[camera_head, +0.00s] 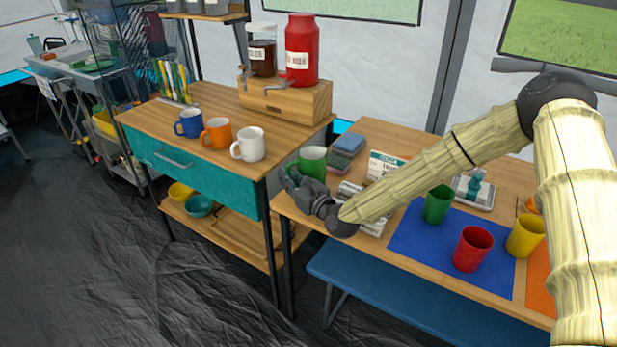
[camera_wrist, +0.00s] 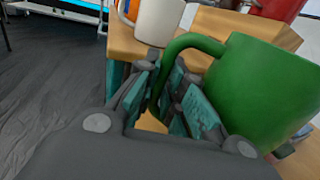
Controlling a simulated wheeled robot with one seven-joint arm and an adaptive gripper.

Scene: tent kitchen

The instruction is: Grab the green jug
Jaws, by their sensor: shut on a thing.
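The green jug (camera_head: 313,162) is upright at the left end of the wooden table in the head view, partly hidden by my gripper (camera_head: 290,177). In the wrist view the green jug (camera_wrist: 262,90) fills the right side, with its handle curving to the left. My gripper (camera_wrist: 172,100) is shut on the jug's handle, with the teal finger pads on either side of it. I cannot tell whether the jug's base touches the table. A second green cup (camera_head: 437,204) without a visible handle stands on the blue mat further right.
White (camera_head: 248,144), orange (camera_head: 217,133) and blue (camera_head: 188,123) mugs stand on the teal-drawer cabinet to the left. Red (camera_head: 472,248) and yellow (camera_head: 525,235) cups stand on the table's right. Papers (camera_head: 384,166) and folded cloths (camera_head: 348,145) lie near the jug. A blue bench (camera_head: 400,300) runs along the front.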

